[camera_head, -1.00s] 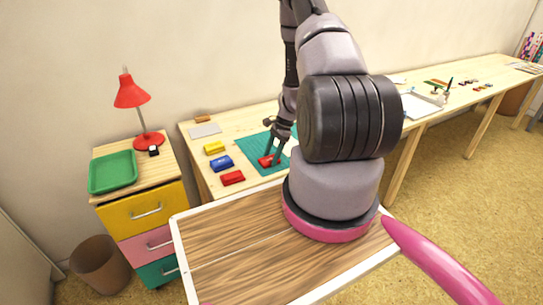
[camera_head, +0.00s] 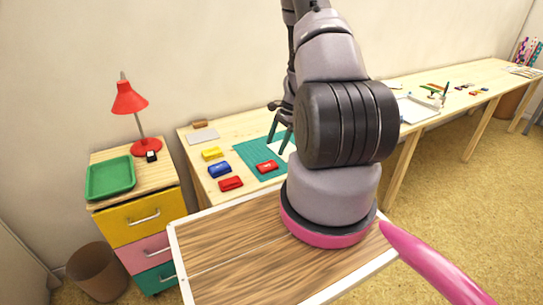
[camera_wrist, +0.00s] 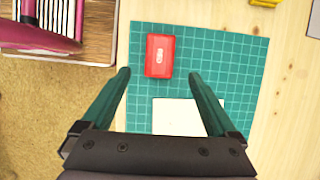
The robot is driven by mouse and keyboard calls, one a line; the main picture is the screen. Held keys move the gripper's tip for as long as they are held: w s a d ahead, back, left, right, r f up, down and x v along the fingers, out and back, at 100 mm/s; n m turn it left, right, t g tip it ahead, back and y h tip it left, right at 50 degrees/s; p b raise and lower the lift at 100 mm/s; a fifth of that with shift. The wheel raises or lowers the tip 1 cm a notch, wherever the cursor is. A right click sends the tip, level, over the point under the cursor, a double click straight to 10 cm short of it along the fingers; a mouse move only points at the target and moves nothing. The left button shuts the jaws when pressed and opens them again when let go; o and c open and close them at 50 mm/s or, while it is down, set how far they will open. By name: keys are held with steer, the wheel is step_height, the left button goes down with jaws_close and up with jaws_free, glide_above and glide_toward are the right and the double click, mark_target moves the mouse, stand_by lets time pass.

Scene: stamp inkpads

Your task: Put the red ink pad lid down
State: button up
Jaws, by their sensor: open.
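The red ink pad lid (camera_head: 267,166) lies flat on the green cutting mat (camera_head: 250,152) on the desk. In the wrist view the red lid (camera_wrist: 160,56) shows whole, on the mat (camera_wrist: 230,62) above a white card (camera_wrist: 178,117). My gripper (camera_head: 277,145) is above the mat, clear of the lid. In the wrist view my gripper (camera_wrist: 160,76) is open and empty, its two fingers apart on either side of the lid's lower end in the picture. Another red ink pad piece (camera_head: 230,183) lies on the bare desk left of the mat.
A blue ink pad (camera_head: 220,170) and a yellow ink pad (camera_head: 212,154) lie left of the mat. A grey flat piece (camera_head: 202,136) lies behind them. A red lamp (camera_head: 130,100) and green tray (camera_head: 110,177) stand on the drawer cabinet.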

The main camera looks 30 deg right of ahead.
steer(key=s+a+r+n+t+h, duration=0.1)
steer(key=a+r+n+t, duration=0.3)
steer(key=r, duration=1.2)
steer(key=s+a+r+n+g, duration=0.15)
steer(key=a+r, duration=0.35)
steer(key=r, duration=1)
steer(key=s+a+r+n+t, duration=0.2)
steer(key=s+a+r+n, duration=0.2)
steer(key=s+r, duration=0.3)
steer(key=s+a+r+n+t+h, duration=0.1)
steer(key=s+a+r+n+t, duration=0.2)
steer(key=s+r, duration=0.5)
steer(key=shift+s+a+r+n, duration=0.25)
steer(key=shift+s+a+n, duration=0.35)
steer(key=shift+s, duration=0.6)
